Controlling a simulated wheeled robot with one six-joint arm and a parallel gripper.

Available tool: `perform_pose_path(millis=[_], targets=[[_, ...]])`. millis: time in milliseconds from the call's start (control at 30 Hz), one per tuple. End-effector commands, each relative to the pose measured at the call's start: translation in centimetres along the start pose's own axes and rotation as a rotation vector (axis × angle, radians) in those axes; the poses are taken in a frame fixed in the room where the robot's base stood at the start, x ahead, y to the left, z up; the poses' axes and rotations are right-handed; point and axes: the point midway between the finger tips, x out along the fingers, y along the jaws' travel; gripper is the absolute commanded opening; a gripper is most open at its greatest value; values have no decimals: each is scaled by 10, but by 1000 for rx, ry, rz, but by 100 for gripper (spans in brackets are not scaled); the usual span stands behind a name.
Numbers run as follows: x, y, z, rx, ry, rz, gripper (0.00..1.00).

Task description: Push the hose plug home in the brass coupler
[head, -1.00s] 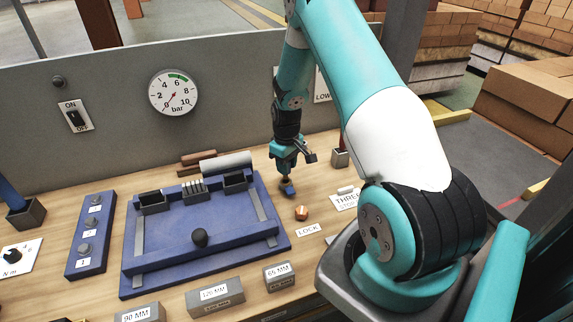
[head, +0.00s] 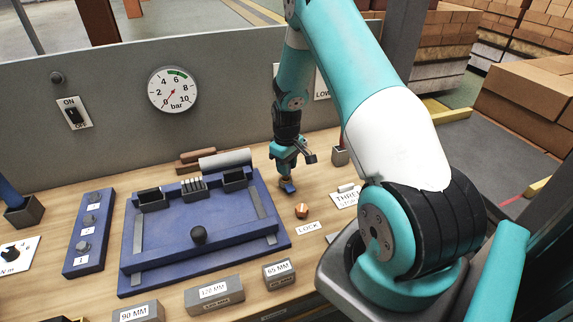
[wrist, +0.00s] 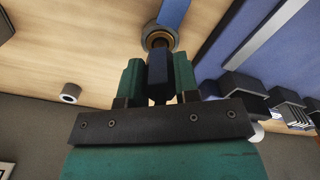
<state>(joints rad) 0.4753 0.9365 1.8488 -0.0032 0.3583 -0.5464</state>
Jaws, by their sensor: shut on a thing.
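My gripper (head: 285,172) points down over the bench, right of the blue fixture. In the wrist view its two teal fingers (wrist: 158,68) are shut on the dark hose plug (wrist: 156,76). The brass coupler (wrist: 149,38), with a grey outer ring, shows just beyond the fingertips, in line with the plug. The plug's front end overlaps the ring there; how deep it sits, I cannot tell. In the head view a small blue piece (head: 288,189) shows right below the fingers, which mostly hide the coupler.
An orange hex piece (head: 302,211) lies in front of the gripper, near the LOCK label (head: 306,228). The blue fixture (head: 165,265) stands close on the left. A grey roll (head: 225,160) lies behind it. A grey holder (head: 340,156) stands to the right.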

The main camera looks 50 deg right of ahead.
Motion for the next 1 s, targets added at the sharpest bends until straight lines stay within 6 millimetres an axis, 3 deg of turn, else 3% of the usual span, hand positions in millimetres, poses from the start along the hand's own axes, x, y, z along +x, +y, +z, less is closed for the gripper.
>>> perform_pose_path(millis=[733, 767, 867, 900, 1000], targets=[[24, 0, 0, 0, 1, 1, 6], [23, 0, 0, 0, 1, 1, 31], [22, 0, 0, 0, 1, 1, 54], [22, 0, 0, 0, 1, 1, 59], [22, 0, 0, 0, 1, 1, 59]])
